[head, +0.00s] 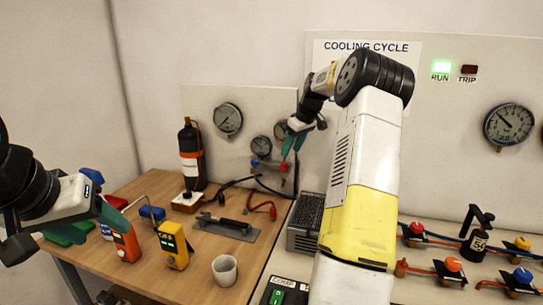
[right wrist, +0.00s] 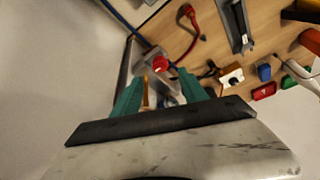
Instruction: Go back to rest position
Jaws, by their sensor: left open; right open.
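My right gripper (head: 293,146) is raised at the back panel, in front of the gauge manifold (head: 262,146). Its teal fingers are apart, and they also show in the right wrist view (right wrist: 163,84). A red valve knob (right wrist: 159,62) of the manifold appears beyond and between the fingertips in that view. I see nothing held in the fingers, and contact with the manifold cannot be told. My left gripper (head: 106,215) is at the left, over the wooden table's left side. Its jaws are open and partly hidden by its own body.
A red hose (head: 262,207) lies near the manifold. Valves (head: 453,265) and pipes line the right bench. The green RUN lamp (head: 441,67) is lit.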

